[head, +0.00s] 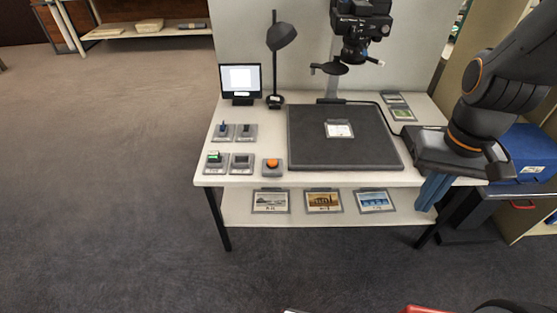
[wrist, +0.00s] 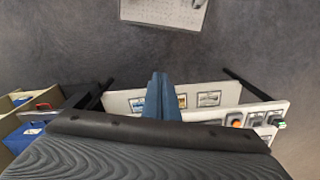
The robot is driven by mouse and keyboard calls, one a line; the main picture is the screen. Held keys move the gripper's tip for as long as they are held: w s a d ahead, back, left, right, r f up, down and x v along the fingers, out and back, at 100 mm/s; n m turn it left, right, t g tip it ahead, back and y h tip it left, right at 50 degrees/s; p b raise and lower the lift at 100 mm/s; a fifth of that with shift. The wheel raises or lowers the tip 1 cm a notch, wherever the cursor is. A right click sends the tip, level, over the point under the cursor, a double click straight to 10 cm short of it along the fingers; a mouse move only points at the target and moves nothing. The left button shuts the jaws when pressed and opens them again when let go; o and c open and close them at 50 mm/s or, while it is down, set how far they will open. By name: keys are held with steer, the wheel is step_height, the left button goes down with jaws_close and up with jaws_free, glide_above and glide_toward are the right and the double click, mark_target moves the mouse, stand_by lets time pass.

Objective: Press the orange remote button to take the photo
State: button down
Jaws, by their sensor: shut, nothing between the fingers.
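The orange remote button (head: 272,163) sits on a small grey base at the front of the white table, left of the dark copy board (head: 345,153). It also shows in the wrist view (wrist: 236,121). A white card in a holder (head: 339,129) lies on the board. The camera (head: 360,22) hangs above the board on a stand. My gripper (head: 431,192) is at the table's right front corner, well right of the button and apart from it. Its blue fingers (wrist: 160,95) point down and are shut with nothing between them.
Grey switch boxes (head: 223,132) stand at the table's left, with a small monitor (head: 240,82) and a desk lamp (head: 281,35) behind. Framed pictures (head: 323,201) rest on the lower shelf. A blue box (head: 525,152) stands at the right.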

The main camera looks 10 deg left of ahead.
steer(key=w+a+f+t+y+p, duration=0.1)
steer(key=w+a+f+t+p, duration=0.15)
steer(key=w+a, duration=0.7)
steer(key=w+a+f+t+y+p, duration=0.1)
steer(key=w+a+f+t, duration=0.15)
steer(key=w+a, duration=0.65)
steer(key=w+a+f+y+p, duration=0.1)
steer(key=w+a+f+y, duration=0.1)
steer(key=a, duration=0.7)
steer(key=w+a+f+t+y+p, duration=0.1)
steer(key=w+a+f+y, duration=0.2)
steer(key=a, duration=0.6)
steer(key=shift+w+a+n+p, duration=0.2)
steer(key=shift+w+n+p, duration=0.05)
steer(key=shift+n+p, duration=0.15)
steer(key=shift+f, duration=0.1)
steer(key=b, duration=0.6)
glide_above(275, 163)
step_height(275, 163, down, 8)
steer(key=shift+s+r, duration=0.1)
steer(key=shift+r, duration=0.05)
steer(key=shift+f+b, duration=0.35)
steer(key=shift+f, duration=0.15)
steer(key=shift+f, duration=0.1)
